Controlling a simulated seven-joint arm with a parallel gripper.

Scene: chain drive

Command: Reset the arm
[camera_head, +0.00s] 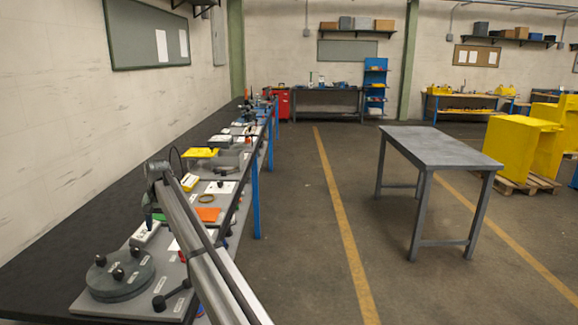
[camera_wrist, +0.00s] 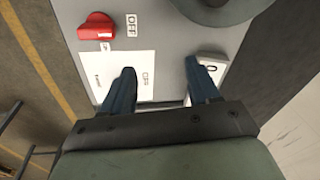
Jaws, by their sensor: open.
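My gripper (camera_wrist: 160,82) shows in the wrist view with its two dark blue fingers apart and nothing between them. Below the fingers is a grey board with a red knob (camera_wrist: 97,27) beside an OFF label, a white marked plate (camera_wrist: 125,72) and a white block (camera_wrist: 212,66). Part of a round dark disc (camera_wrist: 215,8) shows at the top. In the head view my arm reaches over the near end of the long bench, and the gripper cannot be made out clearly there.
The long dark bench (camera_head: 60,262) runs along the left wall. A round grey-green disc (camera_head: 120,275) with black knobs sits on the near board. An orange plate (camera_head: 207,214) and a yellow part (camera_head: 201,152) lie farther along. A grey table (camera_head: 438,145) stands right, with open floor between.

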